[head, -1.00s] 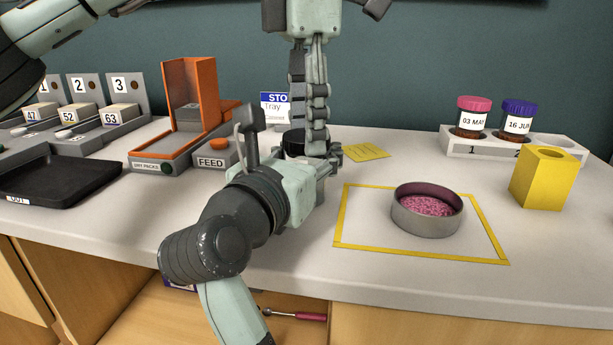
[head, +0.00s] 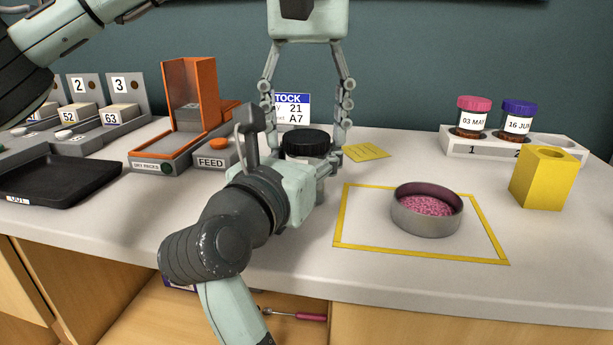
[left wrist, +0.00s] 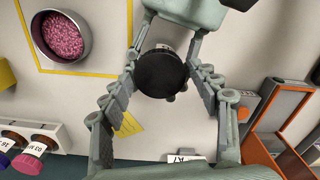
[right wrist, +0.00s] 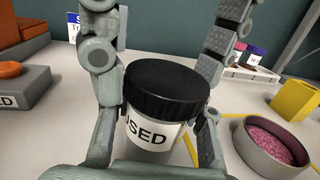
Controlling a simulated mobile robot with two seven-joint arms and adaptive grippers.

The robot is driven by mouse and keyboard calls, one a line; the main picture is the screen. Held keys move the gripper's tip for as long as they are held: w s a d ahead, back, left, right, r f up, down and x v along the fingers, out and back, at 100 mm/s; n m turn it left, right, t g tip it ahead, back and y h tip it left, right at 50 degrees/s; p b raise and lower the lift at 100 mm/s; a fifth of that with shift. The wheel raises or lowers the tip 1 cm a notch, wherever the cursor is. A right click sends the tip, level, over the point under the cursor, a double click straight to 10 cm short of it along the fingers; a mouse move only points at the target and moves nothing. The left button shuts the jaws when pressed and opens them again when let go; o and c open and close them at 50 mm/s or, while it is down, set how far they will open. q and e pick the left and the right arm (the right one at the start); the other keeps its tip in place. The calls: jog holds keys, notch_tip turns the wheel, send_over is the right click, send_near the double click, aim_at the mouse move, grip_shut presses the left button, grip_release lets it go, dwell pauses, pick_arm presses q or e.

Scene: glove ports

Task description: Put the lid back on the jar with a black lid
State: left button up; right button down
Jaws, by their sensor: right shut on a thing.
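The jar (right wrist: 150,133) stands upright with a white label ending in "SED". Its black lid (head: 306,141) sits level on top of the jar; how tightly it is screwed on cannot be told. The lid also shows in the left wrist view (left wrist: 161,74) and the right wrist view (right wrist: 167,88). My right gripper (right wrist: 155,145) is shut around the jar body. My left gripper (head: 304,125) points down from above, its fingers apart on either side of the lid. Small gaps seem to show beside the lid. My right gripper hides much of the jar in the head view.
A grey dish of pink grains (head: 427,208) stands inside a yellow taped outline. A yellow block (head: 543,180) and a rack (head: 455,146) with two capped jars are at right. An orange feeder (head: 190,100) and black tray (head: 60,182) are at left. A stock card (head: 293,108) stands behind.

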pick_arm(q)
jog(key=shift+o, duration=0.8)
notch_tip(320, 180, up, 12)
pick_arm(e)
jog(key=c, duration=0.8)
grip_release()
jog(key=v, duration=1.2)
